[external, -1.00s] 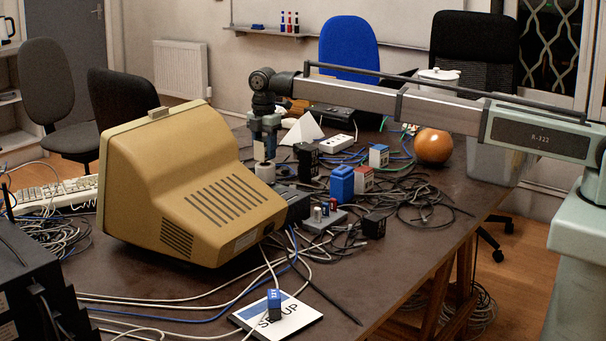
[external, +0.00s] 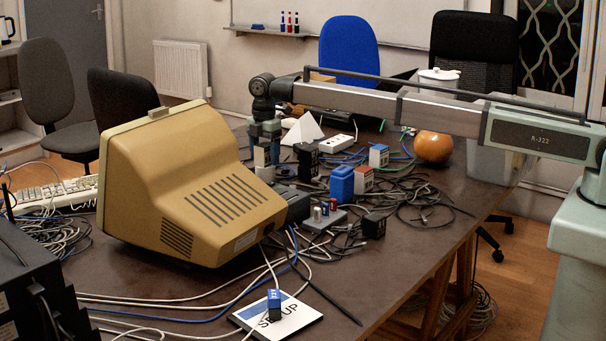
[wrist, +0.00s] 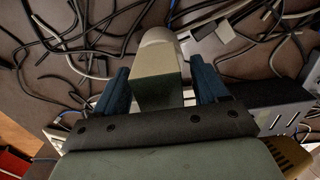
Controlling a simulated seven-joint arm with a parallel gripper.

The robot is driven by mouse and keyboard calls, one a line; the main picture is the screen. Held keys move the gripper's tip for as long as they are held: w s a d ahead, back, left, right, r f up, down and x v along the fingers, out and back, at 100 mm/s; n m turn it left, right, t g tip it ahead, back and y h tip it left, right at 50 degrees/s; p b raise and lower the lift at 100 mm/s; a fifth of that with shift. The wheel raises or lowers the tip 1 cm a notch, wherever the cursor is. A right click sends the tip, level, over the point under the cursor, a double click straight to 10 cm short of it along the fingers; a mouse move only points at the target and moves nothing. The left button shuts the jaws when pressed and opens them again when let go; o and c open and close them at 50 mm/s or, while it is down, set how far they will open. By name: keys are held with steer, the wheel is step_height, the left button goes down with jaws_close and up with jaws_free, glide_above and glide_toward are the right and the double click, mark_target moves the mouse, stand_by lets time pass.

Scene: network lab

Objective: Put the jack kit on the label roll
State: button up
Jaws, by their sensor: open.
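A pale grey-white box, which I take to be the jack kit (external: 262,156), stands between the fingers of my gripper (external: 265,132), behind the beige monitor. Below it is a white rounded thing, which I take to be the label roll (external: 265,173). The box appears to rest on the roll; the contact is too small to see clearly. The jaws are open around the box.
The big beige monitor (external: 190,185) stands in front. Dark cables (external: 415,195) tangle to the right.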

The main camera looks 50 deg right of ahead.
mark_target(264, 144)
steer(key=shift+r, duration=0.1)
step_height(264, 144, up, 12)
steer(key=shift+f, duration=0.2)
steer(key=shift+r, duration=0.25)
